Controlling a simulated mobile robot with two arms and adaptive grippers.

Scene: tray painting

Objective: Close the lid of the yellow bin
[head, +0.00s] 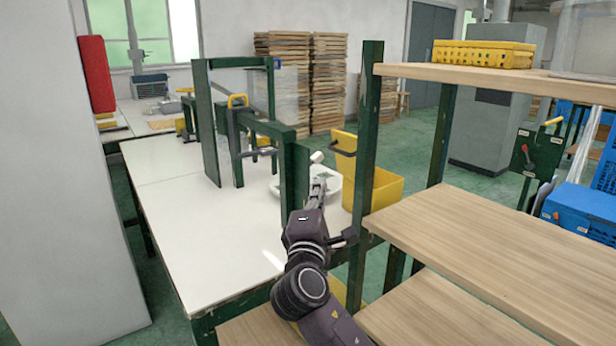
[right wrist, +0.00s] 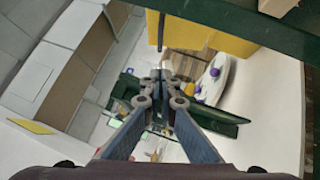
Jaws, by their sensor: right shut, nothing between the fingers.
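The yellow bin (head: 385,188) stands beyond the white table, partly hidden behind a green shelf post. Its lid (head: 344,152) is open and stands up at the bin's left side, with a dark handle on it. My right gripper (head: 318,188) is over the right part of the table, in front of the bin and apart from the lid. In the right wrist view its fingers (right wrist: 161,88) come together with nothing between them. A yellow surface (right wrist: 210,38) shows beyond them there; I cannot tell which part of the bin it is. My left gripper is not in view.
A green frame (head: 290,165) and a white bowl (head: 335,187) are on the white table (head: 185,225), close to my right gripper. A green post (head: 366,130) and wooden shelves (head: 490,230) stand on the right. The table's left part is clear.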

